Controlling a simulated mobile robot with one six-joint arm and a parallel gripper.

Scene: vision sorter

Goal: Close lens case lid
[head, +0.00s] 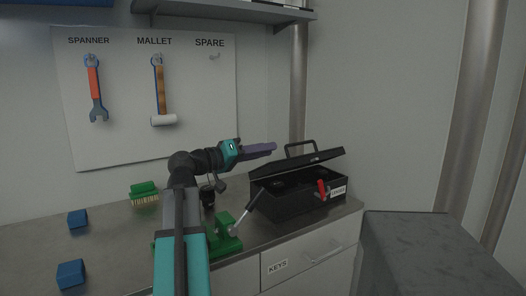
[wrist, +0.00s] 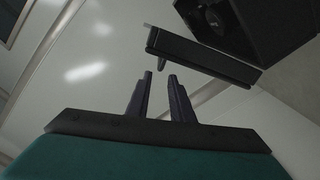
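The black lens case (head: 300,205) stands on the metal counter at the right. Its lid (head: 310,160), with a handle on top, is tilted partly open, and a dark gap shows beneath it. My gripper (head: 274,147) is level with the lid, at its left side, with purple fingers pointing right. In the wrist view my gripper (wrist: 160,74) has its two fingers a little apart with nothing between them. The lid's edge (wrist: 205,62) and a small tab lie just beyond the fingertips, and the case's dark inside (wrist: 250,20) is at top right. I cannot tell whether they touch.
A green fixture (head: 222,240) with a lever stands left of the case, and a red lever (head: 322,190) is at the case's front. A tool board (head: 145,100) hangs behind.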

